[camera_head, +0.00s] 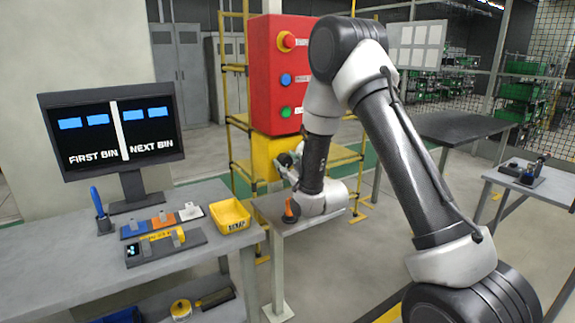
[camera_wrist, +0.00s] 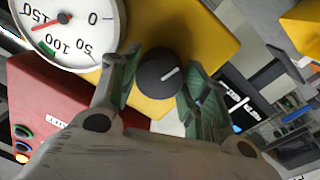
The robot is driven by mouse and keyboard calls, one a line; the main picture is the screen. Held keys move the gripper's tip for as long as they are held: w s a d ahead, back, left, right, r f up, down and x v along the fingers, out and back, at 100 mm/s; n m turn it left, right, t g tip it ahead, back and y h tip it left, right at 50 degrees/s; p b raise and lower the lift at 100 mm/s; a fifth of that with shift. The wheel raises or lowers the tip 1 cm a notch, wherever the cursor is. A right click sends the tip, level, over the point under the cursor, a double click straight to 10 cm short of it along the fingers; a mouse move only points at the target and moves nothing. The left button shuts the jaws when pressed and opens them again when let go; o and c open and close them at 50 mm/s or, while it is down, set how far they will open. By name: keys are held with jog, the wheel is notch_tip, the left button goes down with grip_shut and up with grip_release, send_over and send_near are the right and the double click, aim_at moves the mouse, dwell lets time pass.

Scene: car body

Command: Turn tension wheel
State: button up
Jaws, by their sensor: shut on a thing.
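The tension wheel is a dark round knob (camera_wrist: 160,75) with a white mark, on a yellow housing (camera_wrist: 205,35) in the wrist view. My gripper (camera_wrist: 160,82) has one green-padded finger on each side of it and is shut on it. In the head view my gripper (camera_head: 288,165) is at the yellow housing (camera_head: 263,150) under the red control box, and the wheel is hidden there.
The red box (camera_head: 275,80) carries several buttons. A small grey table (camera_head: 300,215) stands under my wrist with an orange item (camera_head: 291,210) on it. A workbench (camera_head: 195,260) at left holds a monitor (camera_head: 115,125) and a yellow bin (camera_head: 230,215).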

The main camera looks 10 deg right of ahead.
jog(key=shift+n, duration=0.4)
jog(key=o, duration=0.7)
jog(key=shift+o, duration=0.2)
jog(key=v, duration=0.7)
jog(key=shift+s, duration=0.25)
jog(key=shift+d+f, duration=0.1)
